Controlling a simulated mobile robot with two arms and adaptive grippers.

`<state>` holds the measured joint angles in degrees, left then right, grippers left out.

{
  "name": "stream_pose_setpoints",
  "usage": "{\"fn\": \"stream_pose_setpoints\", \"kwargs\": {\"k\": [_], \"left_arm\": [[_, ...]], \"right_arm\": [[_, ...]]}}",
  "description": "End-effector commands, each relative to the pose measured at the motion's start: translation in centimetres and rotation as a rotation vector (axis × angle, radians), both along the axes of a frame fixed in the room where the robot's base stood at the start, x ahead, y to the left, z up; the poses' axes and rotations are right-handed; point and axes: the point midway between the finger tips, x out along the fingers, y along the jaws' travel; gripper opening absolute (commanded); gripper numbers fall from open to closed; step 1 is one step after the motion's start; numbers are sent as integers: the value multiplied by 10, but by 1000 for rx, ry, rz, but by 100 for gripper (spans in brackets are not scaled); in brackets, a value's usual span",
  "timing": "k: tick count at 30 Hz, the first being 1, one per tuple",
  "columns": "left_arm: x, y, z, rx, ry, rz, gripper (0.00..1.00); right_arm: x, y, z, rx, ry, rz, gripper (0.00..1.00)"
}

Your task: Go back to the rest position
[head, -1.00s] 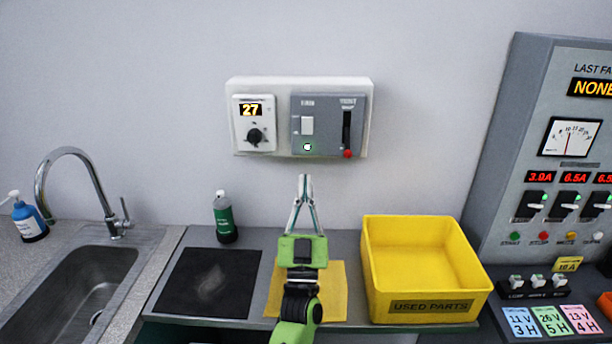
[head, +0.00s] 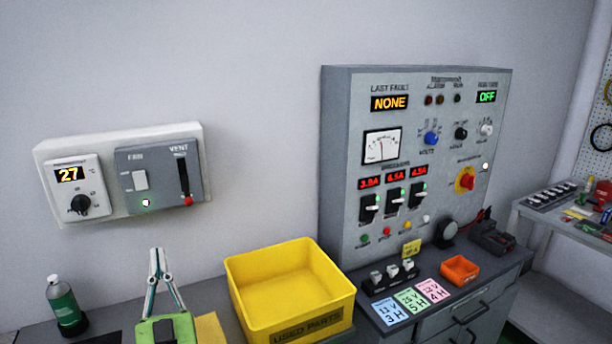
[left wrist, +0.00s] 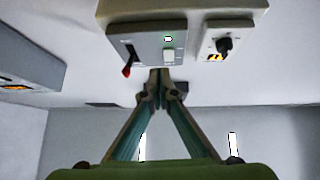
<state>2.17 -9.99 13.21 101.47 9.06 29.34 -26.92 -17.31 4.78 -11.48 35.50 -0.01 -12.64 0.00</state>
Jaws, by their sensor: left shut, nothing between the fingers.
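My left gripper (head: 158,252) is in the lower left of the head view, with its green body at the bottom edge. Its fingertips meet and hold nothing. It is below the wall unit (head: 118,135), which carries a thermostat dial reading 27 (head: 80,190) and a grey vent panel (head: 160,174). The left wrist view shows the shut fingertips (left wrist: 162,78) in front of the same wall unit (left wrist: 180,12), seen upside down. I cannot tell from the picture whether they touch it. My right gripper is not in view.
A yellow used-parts bin (head: 290,290) stands right of the gripper. A green bottle (head: 66,305) stands to its left. A grey control panel (head: 345,160) rises behind the bench, with an orange tray (head: 460,270) and colored cards (head: 411,301) before it. A side table (head: 545,225) is at far right.

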Motion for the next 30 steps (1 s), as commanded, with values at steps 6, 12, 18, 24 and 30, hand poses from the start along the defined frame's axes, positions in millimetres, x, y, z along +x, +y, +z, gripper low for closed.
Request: {"fn": "stream_pose_setpoints", "kwargs": {"k": [6, 12, 18, 24, 30], "left_arm": [[16, -37, -60, -23, 326, -191, 0], [-1, -78, -141, -75, 699, -342, 0], [-61, -111, -222, -146, 1088, -429, 0], [-147, -129, -280, -219, 1445, -449, 0], [-221, -135, -306, -272, 1694, -428, 0]], "right_arm": [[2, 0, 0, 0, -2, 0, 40], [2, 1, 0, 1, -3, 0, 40], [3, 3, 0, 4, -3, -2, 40], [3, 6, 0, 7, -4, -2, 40], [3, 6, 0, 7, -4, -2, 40]]}}
